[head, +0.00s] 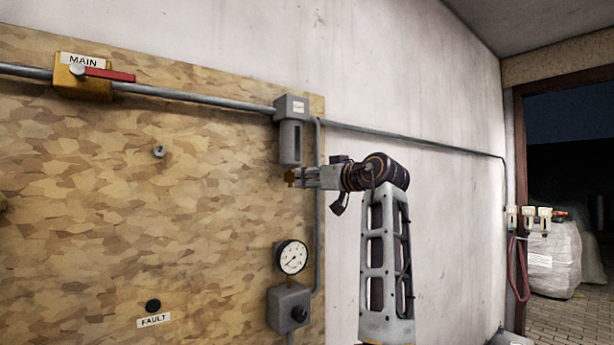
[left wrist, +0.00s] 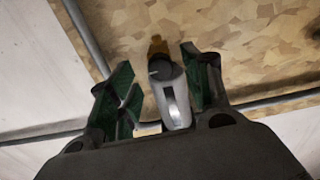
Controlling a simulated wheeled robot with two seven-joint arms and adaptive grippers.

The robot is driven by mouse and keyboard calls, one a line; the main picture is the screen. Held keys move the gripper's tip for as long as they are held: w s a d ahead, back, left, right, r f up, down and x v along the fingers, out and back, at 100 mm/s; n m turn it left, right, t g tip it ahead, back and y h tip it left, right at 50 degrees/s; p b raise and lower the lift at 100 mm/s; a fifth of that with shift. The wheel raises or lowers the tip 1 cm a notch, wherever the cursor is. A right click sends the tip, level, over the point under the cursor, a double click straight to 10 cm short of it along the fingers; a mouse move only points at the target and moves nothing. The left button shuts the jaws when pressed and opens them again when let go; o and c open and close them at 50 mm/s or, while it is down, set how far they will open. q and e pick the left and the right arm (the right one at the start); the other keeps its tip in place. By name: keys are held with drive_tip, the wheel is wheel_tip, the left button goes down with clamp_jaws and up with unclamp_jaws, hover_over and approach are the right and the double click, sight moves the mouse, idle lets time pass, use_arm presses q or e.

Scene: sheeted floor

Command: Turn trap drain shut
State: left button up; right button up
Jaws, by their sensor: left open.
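The trap is a grey housing with a hanging bowl (head: 290,143), fixed in the pipe at the right edge of the wooden board. A small brass piece (head: 289,177), seemingly its drain, shows at the bowl's lower end. My left gripper (head: 298,178) is just below the bowl, pointing left. In the left wrist view the open green fingers (left wrist: 160,85) stand either side of the grey bowl (left wrist: 174,105) and its dark round end (left wrist: 160,69). A brass piece (left wrist: 157,47) shows beyond that. I cannot tell whether either finger touches. My right gripper is out of view.
The pipe (head: 190,97) runs along the board (head: 100,200), with a red-handled MAIN valve (head: 105,74) at left. A dial gauge (head: 292,257) on a grey box (head: 289,308) is below my gripper. A black FAULT button (head: 153,306) is lower left. A dark doorway is at right.

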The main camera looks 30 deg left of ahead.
use_arm(q)
drive_tip(key=shift+x, duration=1.15)
drive_tip(key=c, duration=1)
